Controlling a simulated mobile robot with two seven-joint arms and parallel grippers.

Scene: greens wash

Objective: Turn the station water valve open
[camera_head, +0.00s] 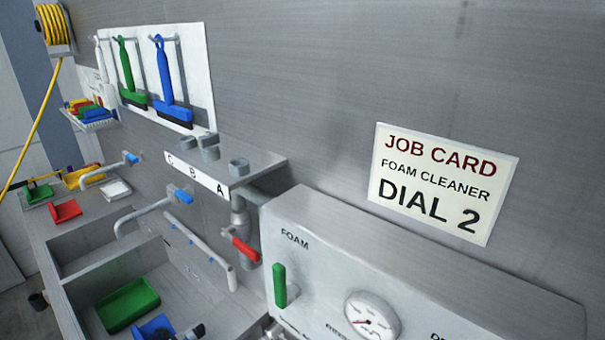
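A valve with a red lever handle (245,249) sits on a grey vertical pipe (239,218) below the small shelf. Its lever slants down to the right, across the pipe. A green upright handle (280,285) stands on the grey panel marked FOAM (335,275), right of the red valve. No label showing here names either one as the station water valve. Neither of my grippers can be made out in the head view.
A round gauge (371,317) is on the foam panel. A job card (442,183) on the wall reads foam cleaner, dial 2. Blue-handled taps (183,196) reach over sinks with a green tray (128,304) and a blue tray (155,328). A shelf labelled C, B, A (196,174) juts out above the red valve.

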